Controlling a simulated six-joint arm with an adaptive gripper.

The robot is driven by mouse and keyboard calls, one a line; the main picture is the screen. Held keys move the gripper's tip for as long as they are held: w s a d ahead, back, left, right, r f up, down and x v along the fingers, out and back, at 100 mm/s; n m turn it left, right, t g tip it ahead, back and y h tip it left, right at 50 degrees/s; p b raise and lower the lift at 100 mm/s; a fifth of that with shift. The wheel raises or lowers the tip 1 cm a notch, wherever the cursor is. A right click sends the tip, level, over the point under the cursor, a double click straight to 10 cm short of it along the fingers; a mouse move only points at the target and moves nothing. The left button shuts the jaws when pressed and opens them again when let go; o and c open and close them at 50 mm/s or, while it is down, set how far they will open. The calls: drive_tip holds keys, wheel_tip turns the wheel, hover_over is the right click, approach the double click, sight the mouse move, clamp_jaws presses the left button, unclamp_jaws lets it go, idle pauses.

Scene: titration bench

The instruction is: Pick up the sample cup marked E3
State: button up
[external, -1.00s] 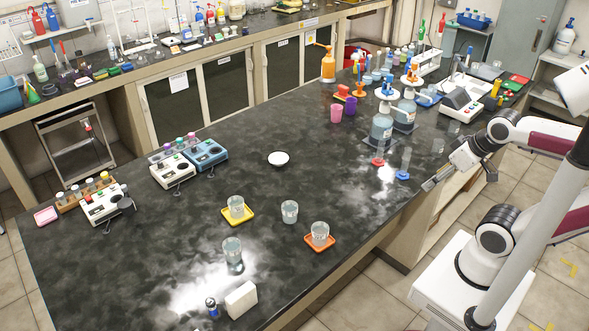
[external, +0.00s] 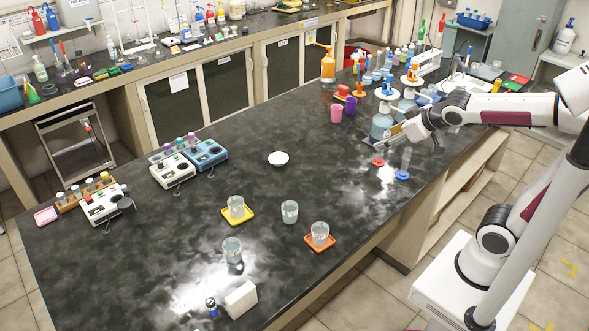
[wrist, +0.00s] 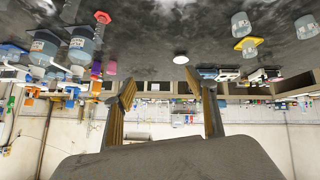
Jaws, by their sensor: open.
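Several clear cups of liquid stand on the dark bench. In the external view, one cup (external: 236,207) is on a yellow tray, one (external: 289,211) is on bare bench, one (external: 320,233) is on an orange tray, and one (external: 232,250) stands nearer the front. No E3 mark is readable, so I cannot tell which cup it is. My gripper (external: 386,140) is open and empty above the bench by the large bottles, far from the cups. Its spread fingers (wrist: 160,78) show in the wrist view, with a cup (wrist: 240,24) at upper right.
A cylinder with a blue base (external: 402,174) and a red base (external: 377,161) are close to my gripper. Bottles (external: 381,126) stand beside it. A white dish (external: 278,158) lies mid-bench. A white block (external: 241,298) is at the front.

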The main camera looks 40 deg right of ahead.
drive_tip(key=w+a+f+n+t+y, duration=0.15)
drive_tip(key=w+a+n+y, duration=0.45)
drive_tip(key=w+a, duration=1.25)
drive_tip(key=s+a+f+n+g+y, duration=0.1)
drive_tip(key=a+f, duration=0.3)
drive_tip(key=a, duration=0.4)
drive_tip(key=s+a+f+n+g+y, duration=0.1)
drive_tip(key=a+f+n+g+y, duration=0.2)
drive_tip(key=a, duration=0.5)
drive_tip(key=s+a+f+n+g+y, duration=0.1)
drive_tip(key=a+f+n+g+y, duration=0.1)
drive_tip(key=a+f, duration=0.5)
drive_tip(key=shift+a+f+n+y, duration=0.25)
drive_tip(key=shift+a+n+y, duration=0.05)
drive_tip(key=shift+a+y, duration=0.55)
drive_tip(key=shift+s, duration=0.1)
wheel_tip(320, 180, down, 8)
drive_tip(key=shift+r, duration=0.1)
drive_tip(key=shift+w+a+f, duration=0.25)
drive_tip(key=shift+a+f, duration=0.1)
drive_tip(key=shift+a, duration=0.15)
